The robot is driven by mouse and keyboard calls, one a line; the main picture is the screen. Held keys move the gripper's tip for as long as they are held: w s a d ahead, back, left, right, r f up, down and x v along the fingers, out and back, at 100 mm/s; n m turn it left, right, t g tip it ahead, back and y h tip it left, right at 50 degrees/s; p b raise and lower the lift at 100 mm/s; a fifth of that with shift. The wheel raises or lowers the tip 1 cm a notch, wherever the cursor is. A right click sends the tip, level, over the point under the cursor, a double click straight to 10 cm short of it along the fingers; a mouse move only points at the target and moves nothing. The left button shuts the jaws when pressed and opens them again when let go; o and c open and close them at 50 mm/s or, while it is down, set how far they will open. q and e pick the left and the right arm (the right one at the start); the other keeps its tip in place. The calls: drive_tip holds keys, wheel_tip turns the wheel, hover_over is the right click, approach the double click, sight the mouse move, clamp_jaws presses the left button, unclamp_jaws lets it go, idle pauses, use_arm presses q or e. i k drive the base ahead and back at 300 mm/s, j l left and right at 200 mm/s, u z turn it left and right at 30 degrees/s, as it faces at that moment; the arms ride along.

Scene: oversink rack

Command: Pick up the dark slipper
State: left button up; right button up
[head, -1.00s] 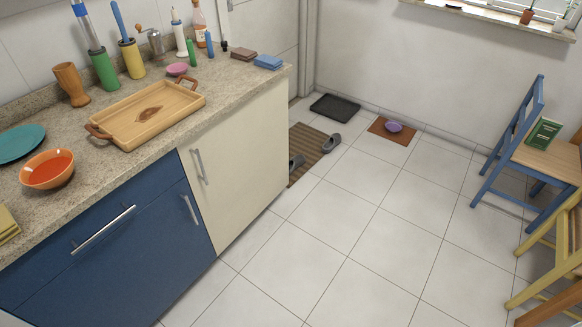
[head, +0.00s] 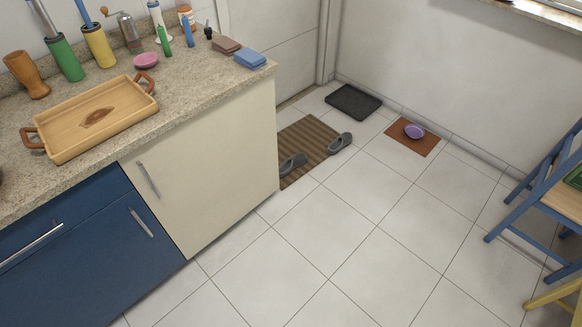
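Two dark grey slippers lie on the floor by the end of the counter. One slipper (head: 293,164) rests on the brown striped mat (head: 308,142), close to the cabinet side. The other slipper (head: 340,143) lies at the mat's right edge, partly over the tiles. The two look alike in colour, and they lie apart. Neither of my grippers shows in the head view.
The counter (head: 190,88) with cream and blue cabinets runs along the left. A black tray (head: 353,102) and a brown mat (head: 398,146) with a purple bowl (head: 414,131) lie near the back wall. A blue chair (head: 545,190) stands right. The middle floor tiles are clear.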

sight(296, 161)
drive_tip(key=u, duration=0.6)
drive_tip(key=i+l+u, duration=0.3)
drive_tip(key=l+u, duration=0.35)
drive_tip(key=l, duration=0.2)
drive_tip(key=i+l+u, duration=0.1)
drive_tip(key=l+u, duration=0.2)
drive_tip(key=l, duration=0.2)
drive_tip(key=l+u, duration=0.3)
drive_tip(key=l, duration=0.2)
drive_tip(key=i, duration=0.05)
